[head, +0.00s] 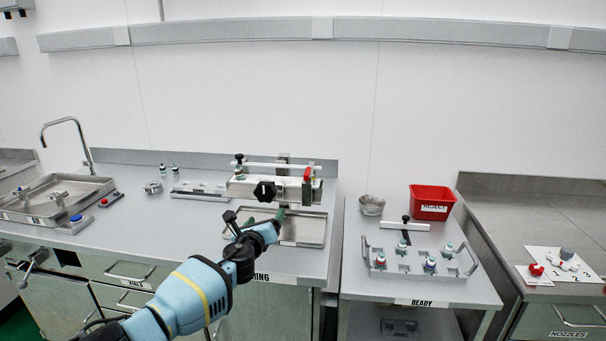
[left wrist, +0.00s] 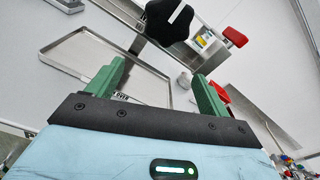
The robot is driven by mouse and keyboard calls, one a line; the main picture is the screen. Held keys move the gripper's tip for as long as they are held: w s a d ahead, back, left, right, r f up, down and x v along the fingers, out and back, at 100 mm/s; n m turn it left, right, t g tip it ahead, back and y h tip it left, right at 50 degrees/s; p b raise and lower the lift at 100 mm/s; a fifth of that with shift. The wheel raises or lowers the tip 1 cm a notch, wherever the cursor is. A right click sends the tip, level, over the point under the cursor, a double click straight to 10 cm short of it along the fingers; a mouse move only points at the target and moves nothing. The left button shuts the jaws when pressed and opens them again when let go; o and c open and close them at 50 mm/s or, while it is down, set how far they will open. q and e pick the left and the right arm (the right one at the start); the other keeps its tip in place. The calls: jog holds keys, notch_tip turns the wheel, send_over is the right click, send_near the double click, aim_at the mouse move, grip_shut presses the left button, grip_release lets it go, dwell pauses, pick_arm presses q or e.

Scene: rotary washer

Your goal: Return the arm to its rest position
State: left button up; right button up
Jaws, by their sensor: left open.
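My left arm reaches in from the bottom of the head view. Its gripper (head: 264,219) is over the front of the washer station, near the shallow metal tray (head: 312,230). In the left wrist view the gripper (left wrist: 158,82) has its two green fingers apart with nothing between them. A black star-shaped knob (left wrist: 170,22) is just beyond the fingers; the same knob shows on the washer (head: 264,191) in the head view. My right gripper is not in view.
A sink (head: 62,205) with a tall faucet is at the left. At the right are a rack (head: 420,262) of several small vials, a red reject bin (head: 432,202), a metal bowl (head: 371,205) and a card with nozzles (head: 565,264).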

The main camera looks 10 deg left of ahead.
pick_arm(q)
jog(key=s+d+f+n+g+h, duration=0.15)
jog(key=s+d+f+n, duration=0.25)
jog(key=s+f+n, duration=0.55)
jog(key=s+d+f+n+g+h, duration=0.1)
jog(key=s+d+f+n+g, duration=0.25)
jog(key=s+f, duration=1.05)
jog(key=s+a+f+n+g, duration=0.1)
jog(key=s+n, duration=0.4)
jog(key=s, duration=0.5)
jog(key=s+a+f+n+g+y, duration=0.1)
jog(key=s+a+f+n, duration=0.2)
jog(key=s, duration=0.7)
jog(key=s+a+f+n+y, duration=0.1)
jog(key=s+a+f+n, duration=0.1)
jog(key=s+a+n, duration=0.3)
jog(key=s+n, duration=0.4)
jog(key=s, duration=0.2)
jog(key=shift+f+g, duration=0.35)
jog(key=shift+g, duration=0.05)
jog(key=shift+s, duration=0.1)
